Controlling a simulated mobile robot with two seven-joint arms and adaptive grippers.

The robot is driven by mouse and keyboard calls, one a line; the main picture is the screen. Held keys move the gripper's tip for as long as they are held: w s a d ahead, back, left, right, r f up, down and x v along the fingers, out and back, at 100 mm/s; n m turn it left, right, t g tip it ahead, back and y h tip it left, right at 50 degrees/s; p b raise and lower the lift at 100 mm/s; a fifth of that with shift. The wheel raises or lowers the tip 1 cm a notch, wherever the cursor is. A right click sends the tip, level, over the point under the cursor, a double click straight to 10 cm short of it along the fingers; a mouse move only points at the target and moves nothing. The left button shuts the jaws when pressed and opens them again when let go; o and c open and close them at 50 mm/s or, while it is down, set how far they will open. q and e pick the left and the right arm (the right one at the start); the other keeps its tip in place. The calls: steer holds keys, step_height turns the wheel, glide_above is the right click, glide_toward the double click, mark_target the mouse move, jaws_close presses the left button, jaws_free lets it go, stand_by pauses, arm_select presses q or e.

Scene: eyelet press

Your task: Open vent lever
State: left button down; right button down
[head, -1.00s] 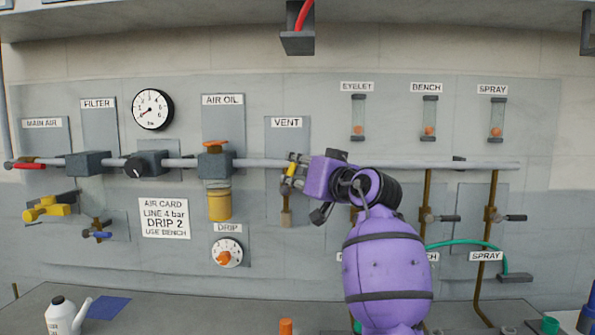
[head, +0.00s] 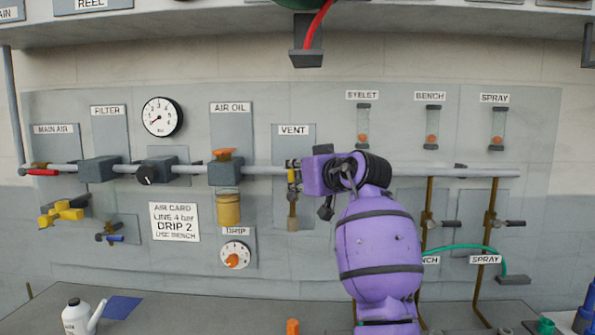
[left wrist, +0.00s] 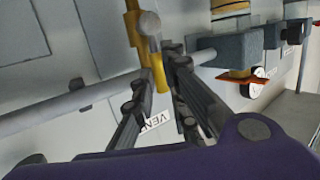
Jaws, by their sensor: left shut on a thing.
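The VENT plate (head: 294,134) is on the wall panel, with the grey air pipe (head: 262,171) running across it. The small yellow vent lever (head: 291,176) is on the valve below the label, and its yellow handle shows in the left wrist view (left wrist: 158,73). My left gripper (head: 295,172) is at the valve from the right. In the left wrist view its dark fingers (left wrist: 172,62) are closed around the end of the yellow handle. The fingers partly hide the lever in the head view. My right gripper is not in view.
The AIR OIL unit (head: 226,172) and yellow bowl (head: 228,208) are left of the valve. The DRIP dial (head: 235,255) is below left. EYELET, BENCH and SPRAY sight tubes (head: 431,127) are to the right. A white bottle (head: 76,318) stands on the bench.

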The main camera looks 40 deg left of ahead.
arm_select(q)
steer(key=c, duration=2)
jaws_free()
steer(key=v, duration=1.2)
steer(key=shift+s, duration=0.1)
